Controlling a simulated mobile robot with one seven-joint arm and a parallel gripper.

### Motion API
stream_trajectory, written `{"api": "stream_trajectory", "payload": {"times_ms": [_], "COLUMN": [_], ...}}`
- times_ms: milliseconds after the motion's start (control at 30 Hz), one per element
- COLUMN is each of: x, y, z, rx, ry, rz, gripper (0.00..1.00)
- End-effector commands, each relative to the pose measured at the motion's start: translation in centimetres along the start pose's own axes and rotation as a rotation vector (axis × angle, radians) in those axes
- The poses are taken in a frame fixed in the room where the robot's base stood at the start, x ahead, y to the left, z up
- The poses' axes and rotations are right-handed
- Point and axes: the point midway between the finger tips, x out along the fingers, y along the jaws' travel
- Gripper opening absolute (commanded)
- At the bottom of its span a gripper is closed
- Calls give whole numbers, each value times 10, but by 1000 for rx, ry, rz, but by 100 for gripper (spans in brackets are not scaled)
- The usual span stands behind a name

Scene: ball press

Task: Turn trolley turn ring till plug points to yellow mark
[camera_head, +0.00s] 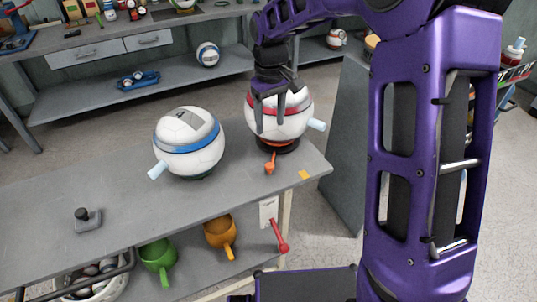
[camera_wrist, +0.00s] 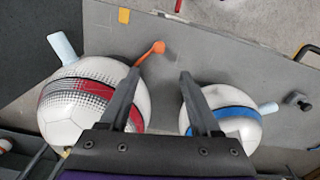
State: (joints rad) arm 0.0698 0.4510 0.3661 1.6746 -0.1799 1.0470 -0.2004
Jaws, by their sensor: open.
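The red-striped white ball (camera_head: 294,122) sits on a dark turn ring (camera_head: 283,146) at the trolley top's right end. Its pale blue plug (camera_head: 317,125) points right; the plug also shows in the wrist view (camera_wrist: 62,47). An orange handle (camera_head: 270,163) sticks out of the ring toward the front. The yellow mark (camera_head: 305,174) lies on the top near the right front corner, away from the plug's direction. My gripper (camera_head: 270,128) is open and empty, in front of the ball in the head view. In the wrist view its left finger overlaps the ball.
A blue-striped ball (camera_head: 189,148) with a plug stands left on the trolley top (camera_head: 120,200). A small black knob (camera_head: 83,215) is farther left. Green (camera_head: 158,257) and orange (camera_head: 221,233) cups and a red lever (camera_head: 279,240) are below. A shelf bench stands behind.

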Motion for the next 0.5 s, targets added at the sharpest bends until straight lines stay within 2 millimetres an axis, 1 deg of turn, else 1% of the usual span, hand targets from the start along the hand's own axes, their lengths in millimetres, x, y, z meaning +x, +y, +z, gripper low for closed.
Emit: {"api": "stream_trajectory", "payload": {"times_ms": [33, 100, 500], "x": [13, 29, 115], "y": [0, 0, 0], "z": [1, 1, 1], "rx": [-1, 0, -1], "ry": [-6, -7, -6], "rz": [-2, -3, -2], "gripper": [64, 64, 64]}}
